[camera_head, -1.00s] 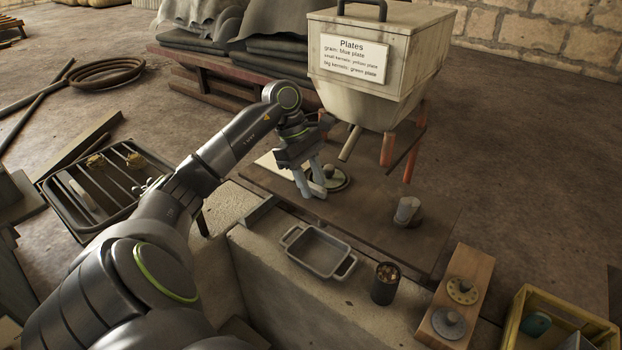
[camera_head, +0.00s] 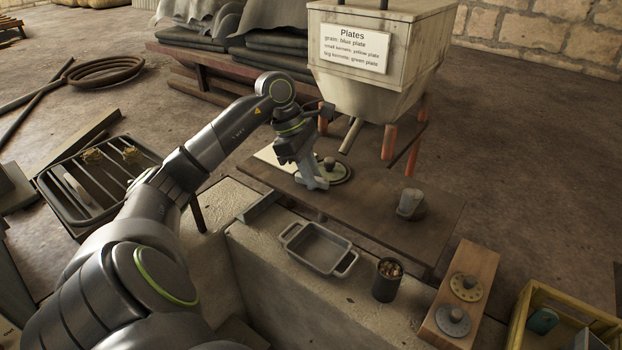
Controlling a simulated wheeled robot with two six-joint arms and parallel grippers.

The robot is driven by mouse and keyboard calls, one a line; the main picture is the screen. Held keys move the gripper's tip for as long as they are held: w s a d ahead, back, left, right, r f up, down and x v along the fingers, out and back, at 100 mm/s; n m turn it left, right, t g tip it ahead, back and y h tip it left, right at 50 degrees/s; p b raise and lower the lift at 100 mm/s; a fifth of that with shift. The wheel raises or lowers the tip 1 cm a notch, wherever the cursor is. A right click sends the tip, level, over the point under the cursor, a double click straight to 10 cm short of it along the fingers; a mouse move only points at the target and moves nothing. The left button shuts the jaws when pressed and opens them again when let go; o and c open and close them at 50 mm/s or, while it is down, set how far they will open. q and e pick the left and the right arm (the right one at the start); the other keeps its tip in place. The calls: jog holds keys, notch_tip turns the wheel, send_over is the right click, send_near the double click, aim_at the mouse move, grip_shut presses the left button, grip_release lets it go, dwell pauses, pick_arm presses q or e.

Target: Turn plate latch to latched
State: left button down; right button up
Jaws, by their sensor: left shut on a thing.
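My left gripper (camera_head: 312,184) reaches down to the dark wooden board (camera_head: 375,205), at the left edge of a round plate seat (camera_head: 338,171) with a grey knob in its middle. Its fingers are shut on a small part beside the disc, which I take to be the plate latch. The fingers hide the latch, so I cannot tell its angle. My right gripper is out of view.
A hopper (camera_head: 375,75) with a "Plates" sign stands behind the board. A metal cylinder (camera_head: 410,203) stands on the board's right. In front are a grey tray (camera_head: 318,248), a cup of kernels (camera_head: 387,280), a wooden block with discs (camera_head: 460,300) and a yellow crate (camera_head: 565,325).

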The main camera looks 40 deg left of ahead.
pick_arm(q)
jog(key=n+b, duration=0.2)
jog(key=n+t+y+b, duration=0.1)
jog(key=n, duration=0.1)
jog(key=shift+f+n+t+b, duration=0.2)
jog(key=shift+n+t+b, duration=0.1)
jog(key=shift+b, duration=0.1)
jog(key=n+y+b, duration=0.1)
jog(key=n+b, duration=0.1)
jog(key=n, duration=0.1)
jog(key=shift+n+t, duration=0.3)
jog(key=shift+t, duration=0.1)
jog(key=shift+r+n+b, duration=0.1)
jog(key=shift+n+b, duration=0.2)
jog(key=shift+n, duration=0.2)
jog(key=n+y+b, duration=0.1)
jog(key=n, duration=0.1)
jog(key=shift+d+n+t, duration=0.1)
jog(key=shift+n+t, duration=0.2)
jog(key=shift+r+n+y, duration=0.1)
jog(key=shift+n+y, duration=0.4)
jog(key=shift+n, duration=0.2)
jog(key=shift+n+y, duration=0.3)
jog(key=shift+n, duration=0.4)
jog(key=shift+s, duration=0.1)
jog(key=shift+n, duration=0.3)
